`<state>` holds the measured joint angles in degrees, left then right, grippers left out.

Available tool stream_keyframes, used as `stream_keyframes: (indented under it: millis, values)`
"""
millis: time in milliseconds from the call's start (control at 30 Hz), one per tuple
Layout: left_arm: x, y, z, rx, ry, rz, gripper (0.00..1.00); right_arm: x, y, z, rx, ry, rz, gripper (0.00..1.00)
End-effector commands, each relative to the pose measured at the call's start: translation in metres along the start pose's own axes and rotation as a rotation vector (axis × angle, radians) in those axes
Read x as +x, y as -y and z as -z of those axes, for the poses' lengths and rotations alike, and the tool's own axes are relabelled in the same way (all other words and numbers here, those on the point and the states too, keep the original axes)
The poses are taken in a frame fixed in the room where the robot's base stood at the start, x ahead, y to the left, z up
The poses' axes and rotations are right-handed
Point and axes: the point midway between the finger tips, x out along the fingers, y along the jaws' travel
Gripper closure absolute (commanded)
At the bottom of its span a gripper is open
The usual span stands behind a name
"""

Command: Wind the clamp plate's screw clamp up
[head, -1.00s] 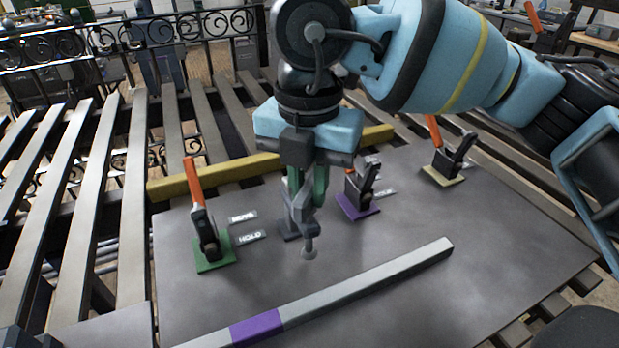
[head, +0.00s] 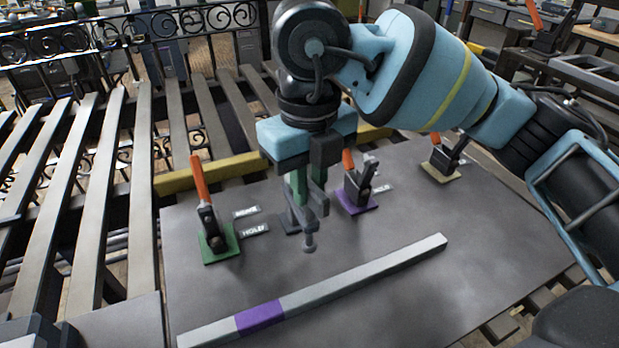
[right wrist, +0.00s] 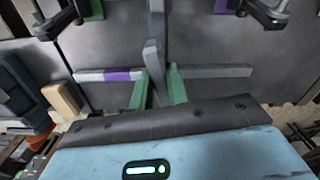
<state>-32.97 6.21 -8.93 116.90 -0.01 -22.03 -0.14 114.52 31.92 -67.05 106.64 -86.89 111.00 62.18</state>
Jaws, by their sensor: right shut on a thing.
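The grey screw clamp (head: 309,232) stands on the dark clamp plate (head: 410,290), its base patch partly hidden behind my gripper. Its arm reaches forward, with a spindle ending in a round foot above the plate. My right gripper (head: 307,190) points down over the clamp, green fingers shut on its handle. In the right wrist view a grey bar of the clamp (right wrist: 154,70) stands between the green fingers (right wrist: 156,90). The fingers hide part of the handle. My left gripper is not in view.
A toggle clamp with orange handle stands on a green patch (head: 221,247), another on a purple patch (head: 357,203), another on a yellow patch (head: 440,174). A grey bar with a purple band (head: 260,317) lies across the plate in front. A yellow beam (head: 215,172) runs behind.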

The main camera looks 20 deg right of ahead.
Motion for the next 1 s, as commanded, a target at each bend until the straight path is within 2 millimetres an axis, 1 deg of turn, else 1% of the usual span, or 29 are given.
stream_keyframes:
  millis: [500, 1000]
  values:
    - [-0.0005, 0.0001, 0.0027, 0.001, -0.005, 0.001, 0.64, 0.0018, -0.0007, 0.0005, -0.494, -0.003, -0.001, 1.0]
    - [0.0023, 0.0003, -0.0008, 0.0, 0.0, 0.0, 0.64, 0.0033, -0.0005, 0.0006, -0.968, -0.006, -0.003, 1.0]
